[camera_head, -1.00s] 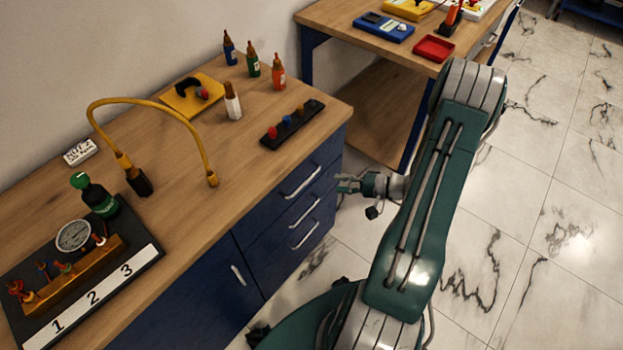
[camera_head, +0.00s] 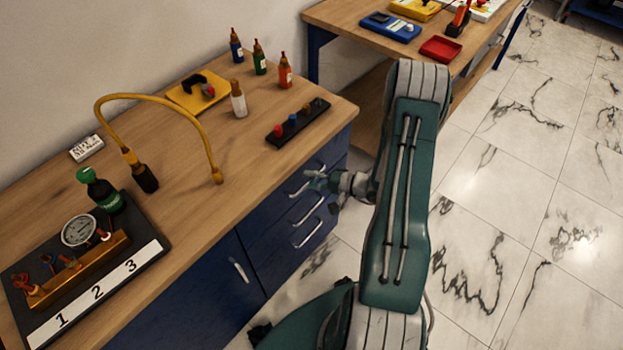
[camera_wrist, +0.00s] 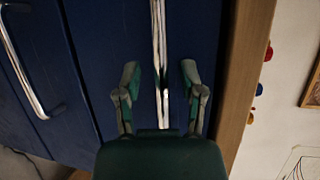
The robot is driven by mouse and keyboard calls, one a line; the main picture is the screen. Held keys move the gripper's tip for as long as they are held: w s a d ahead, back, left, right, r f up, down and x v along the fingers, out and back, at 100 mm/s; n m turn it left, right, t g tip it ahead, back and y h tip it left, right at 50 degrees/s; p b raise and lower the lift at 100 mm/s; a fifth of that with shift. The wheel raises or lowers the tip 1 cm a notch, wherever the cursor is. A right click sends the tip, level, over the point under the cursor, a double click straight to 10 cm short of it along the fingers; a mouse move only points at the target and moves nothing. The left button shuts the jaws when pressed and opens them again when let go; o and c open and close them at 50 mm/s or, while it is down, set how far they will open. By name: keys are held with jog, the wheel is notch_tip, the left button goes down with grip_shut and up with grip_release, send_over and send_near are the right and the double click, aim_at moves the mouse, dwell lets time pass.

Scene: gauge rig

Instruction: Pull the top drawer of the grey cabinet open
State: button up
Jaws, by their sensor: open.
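The cabinet (camera_head: 258,228) under the near bench looks dark blue, not grey. Its top drawer looks shut, with a silver bar handle (camera_head: 297,190). My gripper (camera_head: 312,180) is open at this handle, in front of the drawer. In the wrist view, my gripper's two green-tipped fingers (camera_wrist: 160,76) stand one on each side of the top handle (camera_wrist: 158,35). The fingers show a gap to the bar, and part of its lower end is hard to make out. I cannot tell how deep the bar sits between them.
Two lower handles (camera_head: 308,209) (camera_head: 308,236) sit below. A wooden worktop (camera_head: 185,150) overhangs the drawers and holds bottles, a black strip with knobs (camera_head: 298,123) and a gauge board (camera_head: 150,252). A second bench (camera_head: 350,32) stands behind. The marble floor (camera_head: 500,190) at right is clear.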

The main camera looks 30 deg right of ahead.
grip_shut()
